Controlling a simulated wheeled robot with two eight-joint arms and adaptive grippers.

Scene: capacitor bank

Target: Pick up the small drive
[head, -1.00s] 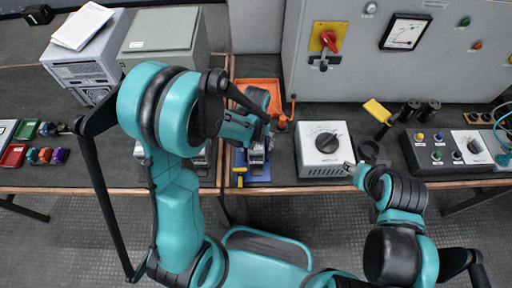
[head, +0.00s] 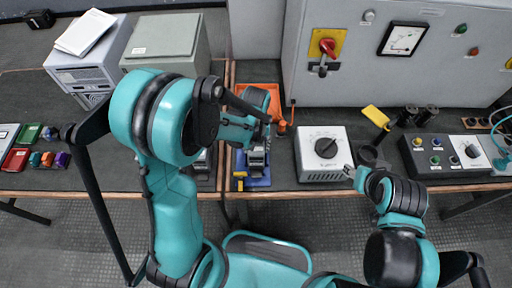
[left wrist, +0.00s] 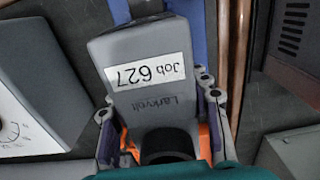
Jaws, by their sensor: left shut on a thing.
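The small drive (left wrist: 150,60) is a grey box with a white "Job 627" label and "Larkvolt" lettering; it fills the middle of the left wrist view. My left gripper (left wrist: 160,118) is shut on it, with a finger along each side. In the head view the drive (head: 257,158) shows only partly below my left gripper (head: 256,138), over a blue piece at the bench's front. Whether it touches what is below cannot be told. My right gripper (head: 350,171) is beside the white dial box, apart from the drive; its fingers are too small to read.
A white box with a black dial (head: 325,152) stands just right of the drive. An orange tray (head: 262,93) lies behind it. A grey cabinet (head: 390,80) with a red switch closes off the back right. A black button box (head: 450,153) stands at the right.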

